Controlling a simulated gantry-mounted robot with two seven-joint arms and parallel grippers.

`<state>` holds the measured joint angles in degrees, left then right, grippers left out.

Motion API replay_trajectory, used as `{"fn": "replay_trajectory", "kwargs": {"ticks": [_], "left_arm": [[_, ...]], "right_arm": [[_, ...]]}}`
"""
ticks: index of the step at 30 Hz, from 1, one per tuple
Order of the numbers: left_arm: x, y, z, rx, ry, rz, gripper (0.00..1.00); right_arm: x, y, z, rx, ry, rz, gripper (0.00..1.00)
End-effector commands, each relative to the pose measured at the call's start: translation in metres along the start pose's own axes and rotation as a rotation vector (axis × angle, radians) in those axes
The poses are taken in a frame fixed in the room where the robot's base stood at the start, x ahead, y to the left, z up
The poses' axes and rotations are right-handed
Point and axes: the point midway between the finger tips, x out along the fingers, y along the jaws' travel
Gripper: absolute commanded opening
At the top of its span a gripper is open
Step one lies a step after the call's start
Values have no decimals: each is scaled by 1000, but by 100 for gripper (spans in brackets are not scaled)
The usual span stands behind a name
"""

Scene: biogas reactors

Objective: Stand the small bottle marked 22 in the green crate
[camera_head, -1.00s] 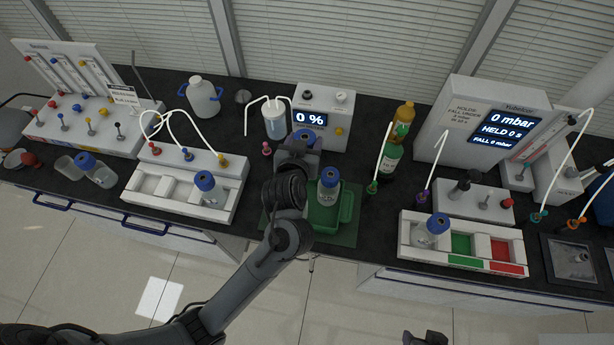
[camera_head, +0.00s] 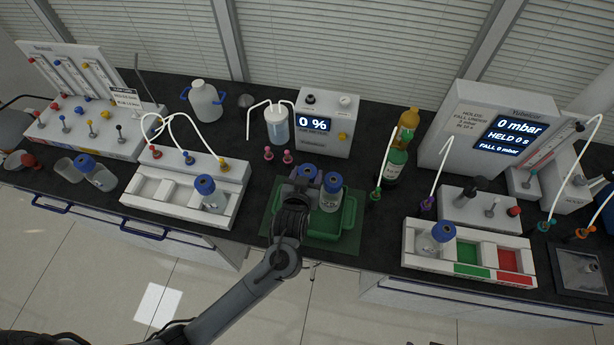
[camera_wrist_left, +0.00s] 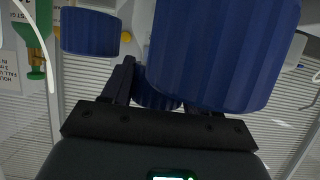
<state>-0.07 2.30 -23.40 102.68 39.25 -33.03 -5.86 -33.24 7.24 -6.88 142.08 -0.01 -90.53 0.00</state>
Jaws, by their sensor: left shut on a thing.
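The green crate (camera_head: 345,225) sits on a green mat at the front of the bench. My left gripper (camera_head: 302,184) is over the left part of the crate, shut on a blue-capped bottle (camera_head: 308,170); its body is mostly hidden behind my wrist. I cannot read a 22 or tell whether its base touches the crate. Another blue-capped bottle (camera_head: 330,196) stands upright in the crate, just right of the gripper. The left wrist view shows a large blue cap (camera_wrist_left: 222,45) close up, a second cap (camera_wrist_left: 90,31) and one partly hidden between the fingers (camera_wrist_left: 157,88). My right gripper is not in view.
A 0 % display box (camera_head: 325,128) and a tubed bottle (camera_head: 277,125) stand behind the crate. A green bottle (camera_head: 396,160) is to its right. White racks stand left (camera_head: 180,205) and right (camera_head: 470,255), each with a blue-capped bottle.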

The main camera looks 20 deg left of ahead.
Motion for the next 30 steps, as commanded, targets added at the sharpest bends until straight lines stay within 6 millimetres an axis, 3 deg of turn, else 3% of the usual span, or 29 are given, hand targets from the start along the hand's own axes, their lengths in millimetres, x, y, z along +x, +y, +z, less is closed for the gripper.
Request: {"fn": "replay_trajectory", "kwargs": {"ticks": [26, 27, 30], "left_arm": [[6, 0, 14, -1, 3, 2, 0], [6, 0, 15, -1, -1, 1, 64], [6, 0, 16, 0, -1, 1, 70]], "right_arm": [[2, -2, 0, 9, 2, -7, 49], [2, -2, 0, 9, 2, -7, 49], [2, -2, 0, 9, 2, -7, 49]]}}
